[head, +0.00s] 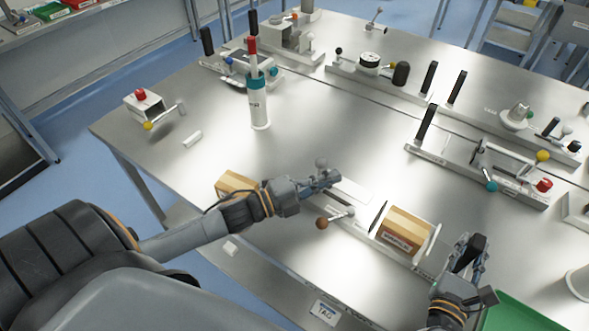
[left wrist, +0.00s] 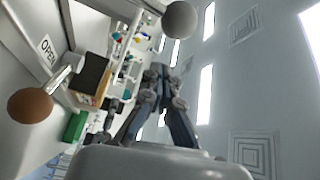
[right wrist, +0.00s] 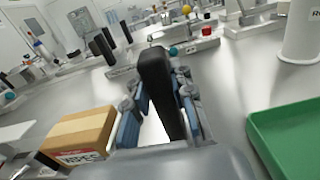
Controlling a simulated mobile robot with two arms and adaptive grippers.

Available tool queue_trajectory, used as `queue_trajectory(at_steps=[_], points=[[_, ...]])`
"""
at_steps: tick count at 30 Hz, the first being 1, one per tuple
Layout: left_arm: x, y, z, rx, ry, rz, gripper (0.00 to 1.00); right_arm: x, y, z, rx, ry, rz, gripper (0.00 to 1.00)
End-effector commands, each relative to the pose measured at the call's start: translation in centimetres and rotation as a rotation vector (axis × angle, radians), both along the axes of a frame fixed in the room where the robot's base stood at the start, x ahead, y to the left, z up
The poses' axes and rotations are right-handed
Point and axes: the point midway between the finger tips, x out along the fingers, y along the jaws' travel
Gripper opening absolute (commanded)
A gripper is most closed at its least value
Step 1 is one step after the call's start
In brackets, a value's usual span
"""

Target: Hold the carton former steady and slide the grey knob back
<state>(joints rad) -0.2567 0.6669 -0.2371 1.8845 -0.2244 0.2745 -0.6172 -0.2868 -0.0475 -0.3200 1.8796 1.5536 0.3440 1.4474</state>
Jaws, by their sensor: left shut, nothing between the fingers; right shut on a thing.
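The carton former (head: 378,238) is a long metal fixture along the table's front edge. Its grey knob (head: 321,163) stands just beyond my left gripper (head: 328,181); in the left wrist view the grey knob (left wrist: 180,20) is near the fingertips. The left fingers are closed with nothing between them; contact with the knob cannot be told. A brown knob (head: 322,223) sits on a rod below that gripper. My right gripper (head: 474,250) is shut on an upright black handle (right wrist: 158,85) at the former's right end. The handle's lower part is partly hidden by the fingers.
A labelled carton (head: 405,230) sits in the former, and another carton (head: 236,185) is partly behind my left arm. A green tray (head: 510,316) lies right of my right gripper. The table's middle is clear.

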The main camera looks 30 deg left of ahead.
Motion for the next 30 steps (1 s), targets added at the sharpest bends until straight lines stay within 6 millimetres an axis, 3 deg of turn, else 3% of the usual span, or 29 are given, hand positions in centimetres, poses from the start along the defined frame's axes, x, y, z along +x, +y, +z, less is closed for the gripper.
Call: queue_trajectory(at_steps=[1,9,15,30], points=[[-0.9,0.1,-0.2,-0.001,0.004,0.0,0.0,-0.3,0.0,-1.1,-0.003,0.02,0.0,0.0],[-5.4,3.1,-0.6,-0.001,0.003,-0.001,0.0,-0.3,0.0,-1.1,-0.002,0.02,0.001,0.0],[-7.7,4.5,-0.6,-0.001,0.0,-0.003,0.0,-0.3,0.1,-1.1,-0.002,0.02,0.002,0.0],[-8.5,5.1,-0.6,-0.002,-0.003,-0.004,0.0,-0.3,0.1,-1.1,-0.001,0.02,0.003,0.0]])
